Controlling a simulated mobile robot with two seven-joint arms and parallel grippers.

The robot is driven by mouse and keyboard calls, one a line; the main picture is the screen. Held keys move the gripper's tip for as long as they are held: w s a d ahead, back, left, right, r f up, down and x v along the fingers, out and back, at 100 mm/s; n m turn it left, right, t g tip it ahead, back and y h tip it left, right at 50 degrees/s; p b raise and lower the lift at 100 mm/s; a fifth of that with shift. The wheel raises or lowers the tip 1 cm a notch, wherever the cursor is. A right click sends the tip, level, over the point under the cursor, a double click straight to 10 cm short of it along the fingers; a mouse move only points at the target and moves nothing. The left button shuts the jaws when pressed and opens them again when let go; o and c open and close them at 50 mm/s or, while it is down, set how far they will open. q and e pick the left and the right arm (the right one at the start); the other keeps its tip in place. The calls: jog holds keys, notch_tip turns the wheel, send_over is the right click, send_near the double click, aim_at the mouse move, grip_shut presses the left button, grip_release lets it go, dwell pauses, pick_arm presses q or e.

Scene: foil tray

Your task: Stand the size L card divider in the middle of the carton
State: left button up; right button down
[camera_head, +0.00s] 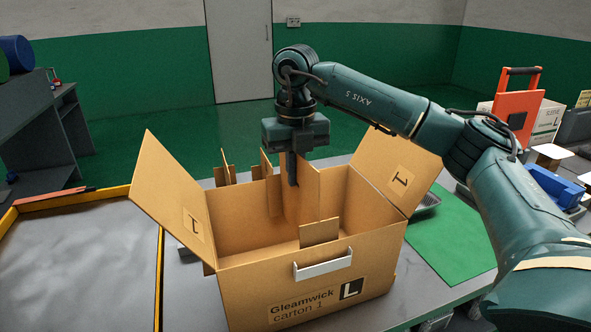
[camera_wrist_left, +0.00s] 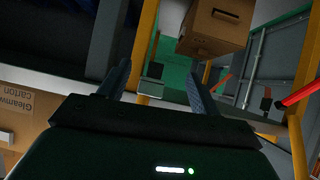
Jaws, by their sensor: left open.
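The open carton (camera_head: 240,272), marked L and "Gleamwick carton 1", stands on the grey table with its side flaps spread. Brown card panels (camera_head: 303,200), which look like the card divider, stand upright inside, towards the back. My right gripper (camera_head: 292,170) points down over the carton, its fingers at the top of this card and seemingly closed on it; the far finger is hidden. I cannot tell whether the card touches the carton floor. My left gripper (camera_wrist_left: 160,88) shows only in the left wrist view, fingers apart and empty. The carton's printed side (camera_wrist_left: 18,115) shows there at the left.
More brown card edges (camera_head: 226,172) show behind the carton's back left rim. A green mat (camera_head: 452,245) lies right of the carton, with a blue object (camera_head: 556,186) beyond. A yellow-edged grey surface (camera_head: 75,260) is clear at left. My right arm spans the right side.

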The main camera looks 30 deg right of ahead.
aim_at(295, 219)
notch_tip(295, 219, down, 6)
jog(key=b, duration=0.3)
jog(key=shift+f, duration=0.25)
notch_tip(295, 219, down, 2)
jog(key=shift+f+b, duration=0.2)
jog(key=shift+b, duration=0.65)
jog(key=shift+f+b, duration=0.6)
jog(key=shift+f, duration=0.35)
pick_arm(q)
jog(key=f, duration=0.2)
jog(key=d, duration=0.1)
jog(key=shift+w+f+n+t+h, duration=0.3)
jog(key=shift+w+f+n+t, duration=0.1)
pick_arm(e)
jog(key=shift+s+f, duration=0.1)
jog(key=shift+f, duration=0.3)
jog(key=c, duration=1.8)
grip_release()
jog(key=shift+w, duration=0.25)
jog(key=shift+o, duration=1)
jog(key=shift+s, duration=0.1)
pick_arm(q)
jog(key=shift+d+f, duration=0.1)
jog(key=shift+d, duration=0.05)
